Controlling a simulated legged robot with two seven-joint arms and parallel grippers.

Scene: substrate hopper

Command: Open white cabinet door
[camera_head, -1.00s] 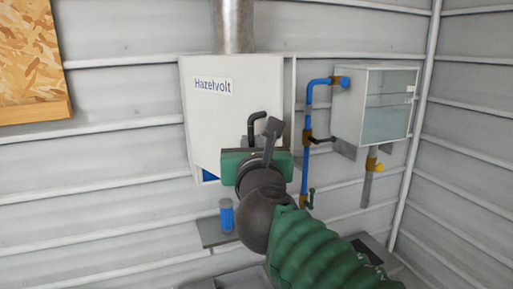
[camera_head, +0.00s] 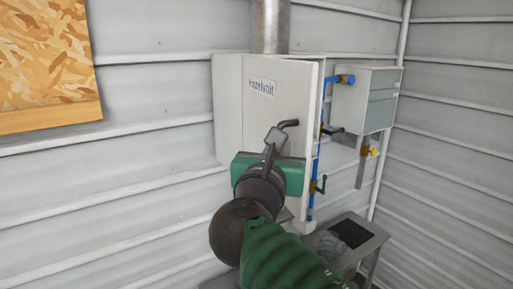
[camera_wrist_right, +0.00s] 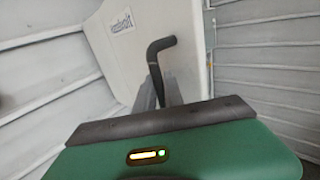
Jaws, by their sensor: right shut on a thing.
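The white cabinet (camera_head: 228,115) hangs on the wall in the head view. Its door (camera_head: 262,125), labelled "Hazelvolt", stands at an angle, with its right edge swung out toward me. The cabinet's inside is hidden from this side. A dark bent handle (camera_head: 291,123) is on the door. My right gripper (camera_head: 272,140) is at the handle and shut on it. In the right wrist view the grey fingers (camera_wrist_right: 158,92) close around the lower part of the black handle (camera_wrist_right: 158,58), with the door (camera_wrist_right: 187,35) behind. My left gripper is out of view.
A metal flue pipe (camera_head: 270,27) rises from the cabinet. Blue piping (camera_head: 323,110) with valves runs right of the door, beside a small glass-fronted box (camera_head: 368,100). A grey stand (camera_head: 355,235) is at lower right. A wooden board (camera_head: 45,60) is at left.

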